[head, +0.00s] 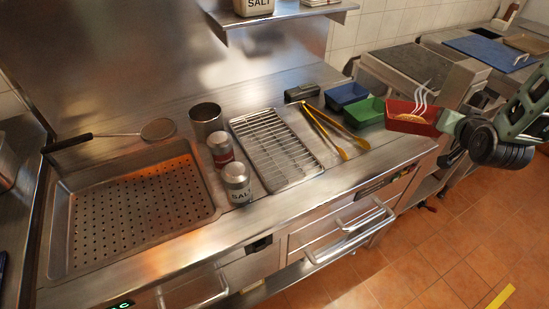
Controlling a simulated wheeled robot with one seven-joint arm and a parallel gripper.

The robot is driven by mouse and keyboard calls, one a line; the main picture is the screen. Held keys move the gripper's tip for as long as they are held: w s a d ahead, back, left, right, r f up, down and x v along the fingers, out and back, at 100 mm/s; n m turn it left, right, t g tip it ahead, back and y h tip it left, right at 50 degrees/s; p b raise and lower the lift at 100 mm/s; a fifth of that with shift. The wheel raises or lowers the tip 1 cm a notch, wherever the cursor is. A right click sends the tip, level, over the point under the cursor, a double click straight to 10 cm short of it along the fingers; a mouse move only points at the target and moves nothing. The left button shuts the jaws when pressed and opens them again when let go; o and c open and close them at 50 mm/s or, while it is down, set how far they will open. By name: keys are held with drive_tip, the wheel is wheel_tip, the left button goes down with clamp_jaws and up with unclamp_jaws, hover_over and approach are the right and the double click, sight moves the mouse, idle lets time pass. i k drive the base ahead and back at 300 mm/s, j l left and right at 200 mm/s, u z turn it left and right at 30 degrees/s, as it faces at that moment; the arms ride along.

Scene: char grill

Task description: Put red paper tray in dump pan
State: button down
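The dump pan (207,212), a perforated steel pan, is set into the counter at the far left. It is empty apart from an orange reflection.
Green (364,113) and blue (346,95) trays sit just left of the red one. Yellow tongs (325,127), a wire rack (275,146), two shakers (237,184) and a steel cup (206,120) stand between. A long-handled skimmer (158,130) lies behind the pan.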

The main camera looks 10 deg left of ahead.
sight(162, 204)
drive_tip(key=k+j+u, duration=0.2)
drive_tip(key=u, duration=0.2)
drive_tip(key=k+j+u, duration=0.1)
drive_tip(key=j+u, duration=0.7)
drive_tip(key=k+j, duration=0.05)
